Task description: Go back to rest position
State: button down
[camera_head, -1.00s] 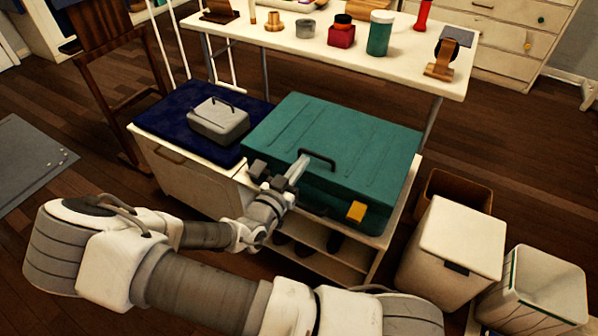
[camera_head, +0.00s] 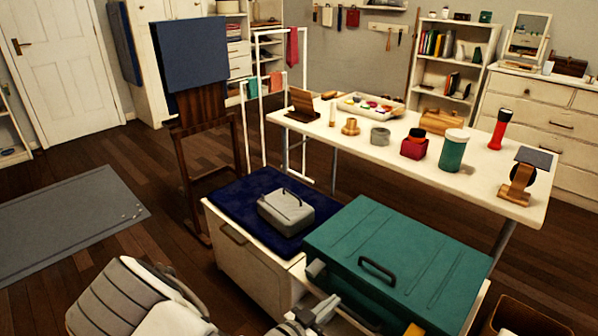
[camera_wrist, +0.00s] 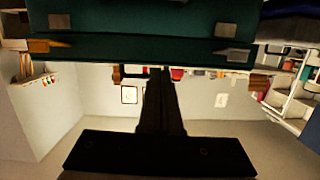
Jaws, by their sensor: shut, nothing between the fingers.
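My gripper (camera_head: 325,308) is low in the head view, by the front left of a large teal case (camera_head: 440,262), and partly cut off by the bottom edge. In the wrist view my gripper (camera_wrist: 165,72) is a dark shape, shut with nothing in it. The teal case (camera_wrist: 150,48) spans the top of that upside-down view. I cannot tell whether the gripper touches the case. My forearm shows at the bottom left of the head view.
The closed case and a small grey box (camera_head: 286,212) on a navy cloth (camera_head: 240,196) sit on a low white cabinet (camera_head: 235,262). Behind stands a white table (camera_head: 385,165) with jars and tools. Floor is open at left, by a grey mat (camera_head: 65,225).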

jog(key=w+a+r+n+g+y, duration=0.2)
jog(key=w+a+r+g+y, duration=0.15)
jog(key=a+r+y, duration=0.75)
jog(key=s+d+r+n+g+y, duration=0.1)
jog(key=s+d+r+n+y, duration=0.15)
jog(key=s+r, duration=0.4)
jog(key=s+d+r+n+y, duration=0.1)
jog(key=s+d+r+n, duration=0.25)
jog(key=r, duration=0.55)
jog(key=s+d+r+n+h, duration=0.1)
jog(key=s+d+r+h, duration=0.3)
jog(key=s+d, duration=0.7)
notch_tip(320, 180, up, 21)
jog(key=p, duration=2.1)
jog(key=shift+a+g, duration=0.4)
jog(key=shift+g, duration=0.05)
jog(key=shift+y, duration=0.25)
